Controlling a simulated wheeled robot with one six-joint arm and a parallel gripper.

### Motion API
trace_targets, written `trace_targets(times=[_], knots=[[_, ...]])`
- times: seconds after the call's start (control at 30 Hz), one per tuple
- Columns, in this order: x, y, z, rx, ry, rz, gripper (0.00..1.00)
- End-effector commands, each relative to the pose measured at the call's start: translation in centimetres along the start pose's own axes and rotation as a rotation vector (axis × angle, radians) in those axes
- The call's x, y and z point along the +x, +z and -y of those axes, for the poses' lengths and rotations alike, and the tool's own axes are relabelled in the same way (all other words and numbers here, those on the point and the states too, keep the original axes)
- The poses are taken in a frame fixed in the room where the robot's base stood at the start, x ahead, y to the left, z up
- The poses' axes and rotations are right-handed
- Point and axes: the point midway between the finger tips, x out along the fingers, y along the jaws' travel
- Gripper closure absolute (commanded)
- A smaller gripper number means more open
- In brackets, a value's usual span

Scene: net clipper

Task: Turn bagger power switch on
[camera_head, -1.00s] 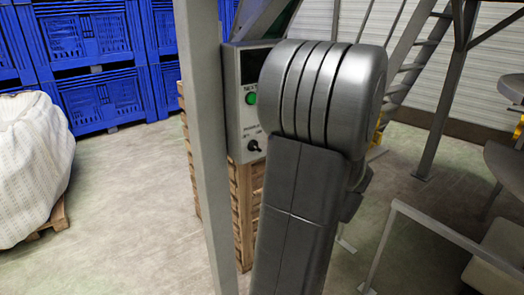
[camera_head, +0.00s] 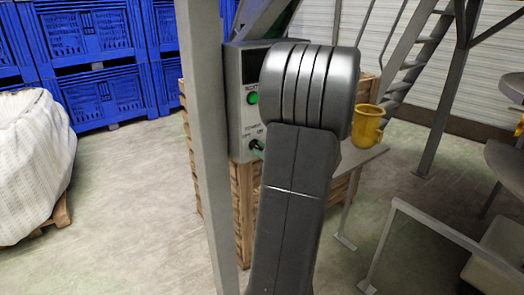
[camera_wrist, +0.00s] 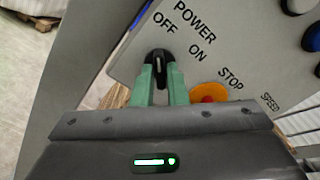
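The bagger power switch (camera_wrist: 156,62) is a small black knob on a grey control panel, under the labels POWER, OFF and ON in the wrist view. Its handle points up in that view, toward the OFF side. The green fingers of my gripper (camera_wrist: 160,88) stand close together on both sides of the knob and appear closed on it; exact contact is hard to see. In the head view the control box (camera_head: 236,128) is partly hidden by my arm. The switch (camera_head: 253,144) shows at its lower front, with a green fingertip beside it.
An orange-yellow disc with a red button (camera_wrist: 208,95), marked STOP, sits right of my fingers. A grey post (camera_head: 205,150) stands just left of the box. A yellow cup (camera_head: 367,126) stands on a shelf at right.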

Motion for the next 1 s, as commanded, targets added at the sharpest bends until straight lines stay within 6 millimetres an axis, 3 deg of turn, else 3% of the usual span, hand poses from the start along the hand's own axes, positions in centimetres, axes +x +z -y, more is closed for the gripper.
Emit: trace_targets(times=[0.47,1.0], knots=[[-0.03,0.04,0.03,0.046,0.000,0.000,1.00],[-0.04,0.19,0.13,0.472,0.001,0.000,1.00]])
